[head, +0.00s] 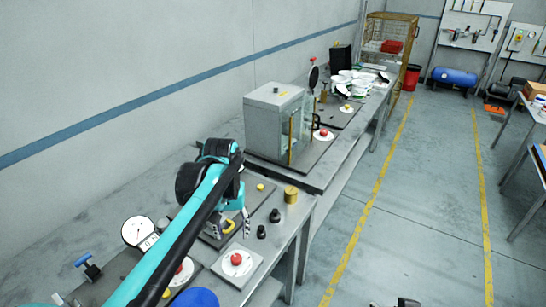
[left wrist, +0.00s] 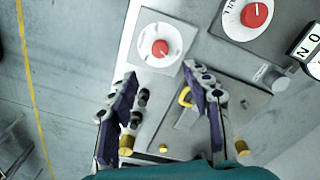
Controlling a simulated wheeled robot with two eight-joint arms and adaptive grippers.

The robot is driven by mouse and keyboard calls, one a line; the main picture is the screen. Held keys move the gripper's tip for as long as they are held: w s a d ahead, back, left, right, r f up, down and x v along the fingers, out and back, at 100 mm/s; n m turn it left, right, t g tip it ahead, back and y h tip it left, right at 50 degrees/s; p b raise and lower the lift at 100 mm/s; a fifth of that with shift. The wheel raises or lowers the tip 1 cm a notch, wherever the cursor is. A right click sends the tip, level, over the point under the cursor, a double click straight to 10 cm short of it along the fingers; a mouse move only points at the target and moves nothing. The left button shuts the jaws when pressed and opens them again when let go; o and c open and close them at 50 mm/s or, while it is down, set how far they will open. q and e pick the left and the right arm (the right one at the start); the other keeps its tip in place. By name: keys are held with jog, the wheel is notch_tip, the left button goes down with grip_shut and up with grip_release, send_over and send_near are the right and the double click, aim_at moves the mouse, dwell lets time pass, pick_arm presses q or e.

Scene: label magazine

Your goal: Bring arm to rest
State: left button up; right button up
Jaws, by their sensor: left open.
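My left arm reaches in from the lower left of the head view, and its gripper (head: 242,219) hangs low over the near bench, partly hidden by the arm. In the left wrist view the left gripper (left wrist: 160,72) has its two fingers spread wide, with nothing held between them. Beneath it lie a red button on a white plate (left wrist: 160,48), black knobs (left wrist: 142,98) and a yellow-handled clamp (left wrist: 185,97) on a grey plate. The same red button (head: 237,259) shows in the head view. No right gripper can be made out clearly.
A glass-fronted grey cabinet (head: 274,121) stands on the bench beyond my left arm. A brass cylinder (head: 291,195) is near the bench's edge. A round dial (head: 137,231) and blue-handled valve (head: 88,266) stand lower left. The floor (head: 430,210) right of the bench is largely clear.

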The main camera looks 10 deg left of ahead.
pick_arm(q)
jog(key=s+d+f+m+t, duration=0.1)
jog(key=s+d+f+t, duration=0.1)
jog(key=s, duration=0.3)
jog(key=s+d+f+m+t, duration=0.1)
jog(key=s+d+f+t, duration=0.1)
jog(key=s+t, duration=0.3)
jog(key=shift+s+d+f+m, duration=0.3)
jog(key=shift+s+d, duration=0.05)
jog(key=shift+s, duration=0.45)
